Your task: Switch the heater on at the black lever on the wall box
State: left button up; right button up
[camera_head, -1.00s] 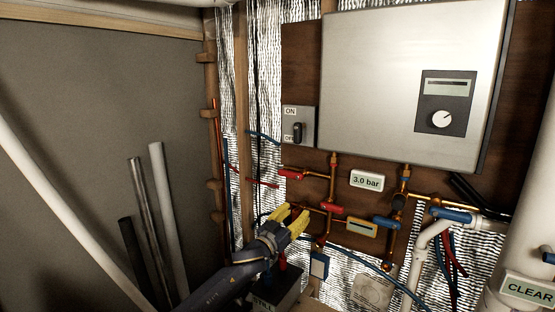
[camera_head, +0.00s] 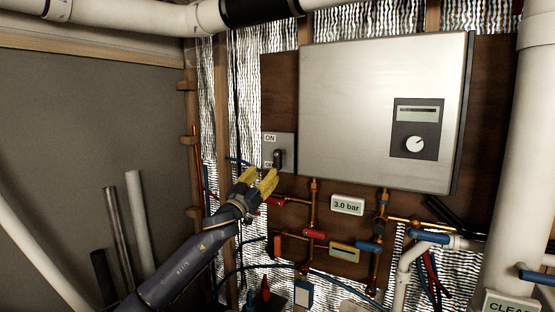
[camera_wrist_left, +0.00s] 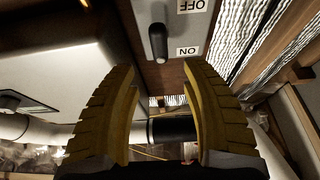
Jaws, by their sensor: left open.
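The grey wall box (camera_head: 285,142) carries the black lever (camera_head: 278,157), with an ON label above and an OFF label below. My left gripper (camera_head: 258,181), with yellow fingers, is open and empty, just below and left of the lever. Its fingers partly cover the OFF label. In the left wrist view the box appears upside down. There the lever (camera_wrist_left: 158,42) lies ahead of the gap between the open fingertips (camera_wrist_left: 156,72), apart from both. I cannot tell exactly how the lever is set. My right gripper is not in view.
The large heater casing (camera_head: 375,110) with its dial panel stands right of the wall box. Copper pipes with red valve handles (camera_head: 313,233) and a 3.0 bar label (camera_head: 347,205) lie below. A thick white pipe (camera_head: 510,170) stands at the right.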

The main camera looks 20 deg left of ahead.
aim_at(276, 160)
pick_arm(q)
jog(key=x, duration=1)
jog(key=shift+w, duration=0.15)
grip_shut()
